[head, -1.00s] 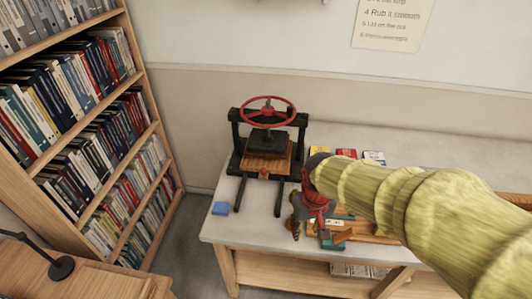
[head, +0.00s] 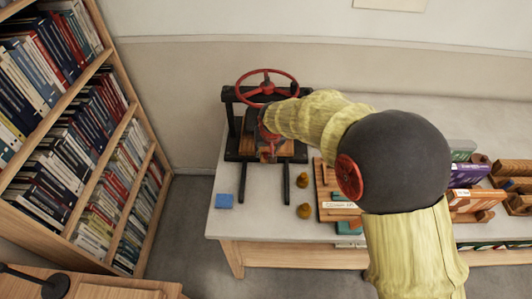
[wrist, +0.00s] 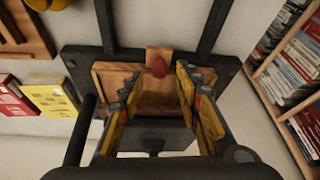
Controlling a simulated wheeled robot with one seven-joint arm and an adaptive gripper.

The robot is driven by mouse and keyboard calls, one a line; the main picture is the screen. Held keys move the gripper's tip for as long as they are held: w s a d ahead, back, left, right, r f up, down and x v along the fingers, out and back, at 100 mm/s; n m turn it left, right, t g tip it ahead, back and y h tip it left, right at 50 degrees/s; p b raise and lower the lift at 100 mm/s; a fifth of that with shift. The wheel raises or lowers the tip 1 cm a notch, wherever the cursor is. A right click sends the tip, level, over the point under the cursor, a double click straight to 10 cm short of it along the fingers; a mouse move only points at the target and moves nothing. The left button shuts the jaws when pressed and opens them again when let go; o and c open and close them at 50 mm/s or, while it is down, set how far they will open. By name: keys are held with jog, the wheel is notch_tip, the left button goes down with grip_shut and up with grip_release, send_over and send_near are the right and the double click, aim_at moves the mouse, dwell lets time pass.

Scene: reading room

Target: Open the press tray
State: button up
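The black book press (head: 232,95) with a red handwheel (head: 267,73) stands at the left end of the worktable. Its wooden tray (head: 287,148) sits in the press, above two dark rails (head: 243,185) pointing toward me. In the head view my gripper (head: 267,138) is at the press front, partly hidden by my arm.
A blue block (head: 224,201) lies left of the rails, and small brown knob-like things (head: 304,211) lie right of them. A wooden rack (head: 330,209) stands further right. A bookcase (head: 95,130) stands left. Yellow and red packets (wrist: 48,99) lie beside the press.

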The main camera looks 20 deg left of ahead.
jog(key=shift+x, duration=1.2)
jog(key=shift+c, duration=1.1)
grip_shut()
